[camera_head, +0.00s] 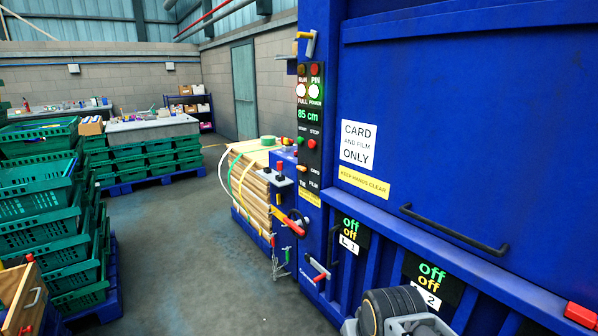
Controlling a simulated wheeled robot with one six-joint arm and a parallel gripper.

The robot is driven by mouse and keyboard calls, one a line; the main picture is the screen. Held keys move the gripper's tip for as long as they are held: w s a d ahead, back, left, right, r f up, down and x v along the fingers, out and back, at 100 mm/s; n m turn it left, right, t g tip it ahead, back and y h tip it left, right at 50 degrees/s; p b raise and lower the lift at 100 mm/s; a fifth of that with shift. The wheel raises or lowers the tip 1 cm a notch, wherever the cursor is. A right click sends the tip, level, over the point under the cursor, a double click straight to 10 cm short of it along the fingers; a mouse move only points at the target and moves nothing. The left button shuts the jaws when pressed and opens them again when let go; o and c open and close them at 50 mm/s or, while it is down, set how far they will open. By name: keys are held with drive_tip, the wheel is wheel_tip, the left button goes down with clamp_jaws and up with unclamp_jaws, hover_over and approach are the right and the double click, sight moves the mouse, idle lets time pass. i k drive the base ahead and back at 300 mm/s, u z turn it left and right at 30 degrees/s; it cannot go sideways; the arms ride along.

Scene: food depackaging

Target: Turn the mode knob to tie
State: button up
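The blue baling machine (380,90) fills the right side of the view. A narrow dark control panel (309,130) runs down its front left edge. The mode knob (302,169) appears as a small orange-marked piece low on this panel, with the words CARD, TIE and FILM around it. It is too small to tell surely which word it points at. Above it are a green START button (300,142) and a red STOP button (312,144). Dark ribbed and grey parts, probably of my arm, show at the bottom edge. My gripper's fingers cannot be made out.
A red-handled lever (292,222) and other small handles stick out below the panel. A strapped bale of card (250,178) stands left of the machine. Green crates (35,215) are stacked at the left. Clear grey floor (175,260) lies between.

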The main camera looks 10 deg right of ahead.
sight(303, 167)
drive_tip(key=z, duration=0.2)
drive_tip(key=i, duration=1.45)
drive_tip(key=u, duration=1)
drive_tip(key=i, duration=0.9)
drive_tip(key=u, duration=0.8)
